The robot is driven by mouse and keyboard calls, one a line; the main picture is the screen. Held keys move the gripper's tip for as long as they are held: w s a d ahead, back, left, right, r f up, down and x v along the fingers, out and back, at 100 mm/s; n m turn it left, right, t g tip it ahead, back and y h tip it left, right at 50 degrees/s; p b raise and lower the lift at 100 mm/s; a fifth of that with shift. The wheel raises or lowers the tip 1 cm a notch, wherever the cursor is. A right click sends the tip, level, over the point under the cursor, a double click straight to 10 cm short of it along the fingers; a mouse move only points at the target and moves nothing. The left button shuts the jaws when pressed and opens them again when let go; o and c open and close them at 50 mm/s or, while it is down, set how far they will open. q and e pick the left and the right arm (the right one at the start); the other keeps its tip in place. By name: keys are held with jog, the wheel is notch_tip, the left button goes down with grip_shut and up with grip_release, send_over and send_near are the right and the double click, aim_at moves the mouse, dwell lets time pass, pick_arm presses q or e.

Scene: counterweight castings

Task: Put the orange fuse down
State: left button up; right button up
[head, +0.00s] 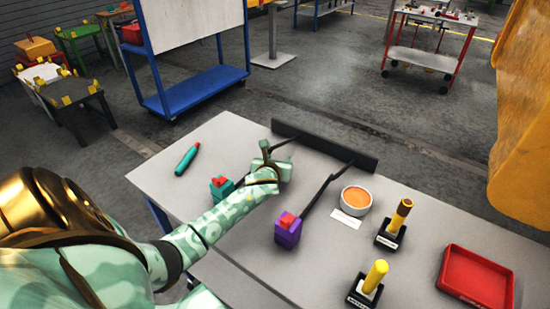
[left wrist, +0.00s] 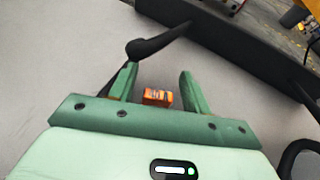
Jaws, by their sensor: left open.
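The orange fuse (left wrist: 158,97) is a small orange block with a dark marking, seen in the left wrist view. It lies between the two green fingers of my left gripper (left wrist: 158,88), with a gap on each side. The fingers are open, and the grey tabletop shows behind the fuse. I cannot tell whether the fuse touches the table. In the head view my left gripper (head: 275,163) is over the far part of the table; the fuse does not show there. My right gripper is not in view.
A black lever (left wrist: 158,43) runs close to the left fingertip. A teal block (head: 220,188) and a purple block (head: 287,232) have levers near a dark rail (head: 325,148).

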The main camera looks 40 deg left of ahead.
pick_arm(q)
jog(key=p+v, duration=0.3)
jog(key=v, duration=0.7)
jog(key=shift+s+d+r+p, duration=0.1)
jog(key=shift+s+r+p, duration=0.05)
jog(key=shift+s+p, duration=0.15)
jog(key=shift+s+d+r, duration=0.2)
jog(key=shift+s+d, duration=0.05)
jog(key=shift+s, duration=0.2)
